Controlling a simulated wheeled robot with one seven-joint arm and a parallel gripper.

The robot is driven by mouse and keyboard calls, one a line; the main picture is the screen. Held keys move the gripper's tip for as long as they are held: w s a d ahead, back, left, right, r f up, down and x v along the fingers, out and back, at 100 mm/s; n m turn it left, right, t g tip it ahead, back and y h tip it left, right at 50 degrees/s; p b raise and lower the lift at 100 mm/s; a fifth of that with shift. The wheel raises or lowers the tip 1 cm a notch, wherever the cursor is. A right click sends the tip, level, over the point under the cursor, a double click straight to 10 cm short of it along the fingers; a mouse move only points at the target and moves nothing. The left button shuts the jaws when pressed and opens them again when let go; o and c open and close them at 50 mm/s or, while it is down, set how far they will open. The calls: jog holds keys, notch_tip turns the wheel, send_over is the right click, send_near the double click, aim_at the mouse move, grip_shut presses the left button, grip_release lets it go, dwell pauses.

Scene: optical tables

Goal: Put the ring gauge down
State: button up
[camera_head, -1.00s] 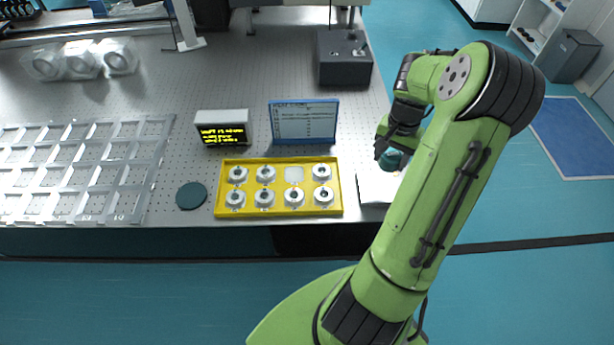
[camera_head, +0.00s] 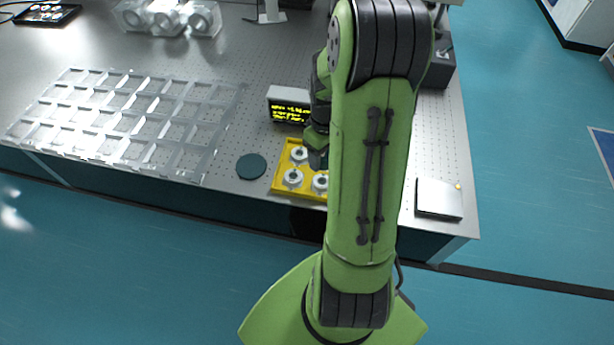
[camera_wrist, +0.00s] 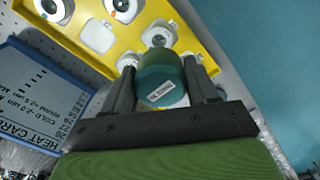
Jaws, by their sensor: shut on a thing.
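My gripper (camera_wrist: 159,72) is shut on a teal cylinder with a white label, the ring gauge (camera_wrist: 162,86). In the wrist view it hangs over the yellow tray (camera_wrist: 126,62), apparently above it; the exact gap cannot be told. In the head view my arm hides the held gauge and the right part of the tray (camera_head: 280,176). A flat dark teal round pad (camera_head: 251,166) lies bare on the table, left of the tray.
White rings (camera_head: 292,177) sit in the tray; one tray square (camera_wrist: 97,36) is empty. A clear grid rack (camera_head: 130,115) lies left. A pale plate (camera_head: 438,199) lies right.

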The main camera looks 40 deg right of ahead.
aim_at(323, 182)
notch_tip(323, 182, down, 9)
jog(key=shift+d+r+b, duration=0.1)
jog(key=shift+b, duration=0.9)
jog(key=o, duration=1.3)
jog(key=shift+s, duration=0.1)
